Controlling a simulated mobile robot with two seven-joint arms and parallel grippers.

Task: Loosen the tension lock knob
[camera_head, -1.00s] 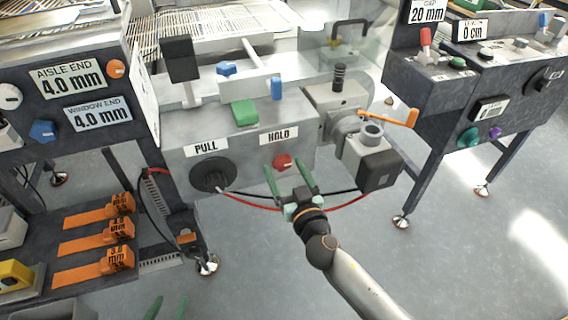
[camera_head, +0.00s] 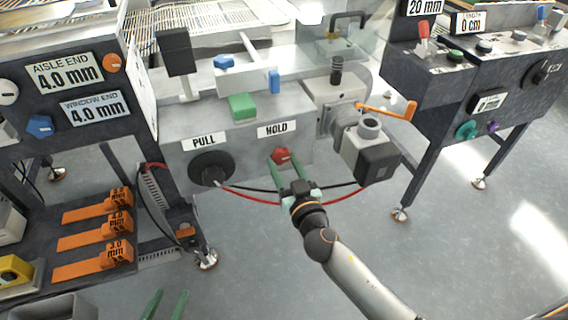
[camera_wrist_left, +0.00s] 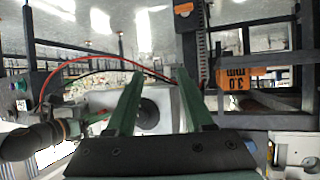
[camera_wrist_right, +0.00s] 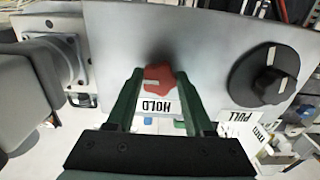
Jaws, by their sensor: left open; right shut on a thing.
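The red knob (camera_head: 281,156) sits on the front of the grey metal box, just below the HOLD label (camera_head: 277,130). It also shows in the right wrist view (camera_wrist_right: 165,78), where its pointer mark is partly visible. My right gripper (camera_head: 284,164) has its green fingers on either side of the red knob and is shut on it. In the right wrist view the fingertips (camera_wrist_right: 160,74) flank the knob. My left gripper (camera_head: 171,293) is open and empty, low in the head view. The left wrist view shows its fingers (camera_wrist_left: 160,72) spread apart.
A black PULL knob (camera_head: 210,168) is left of the red knob. A motor unit with an orange lever (camera_head: 388,110) is at the box's right end. Red and black cables (camera_head: 255,197) hang below the box. Orange gauges (camera_head: 95,240) lie on a shelf at left.

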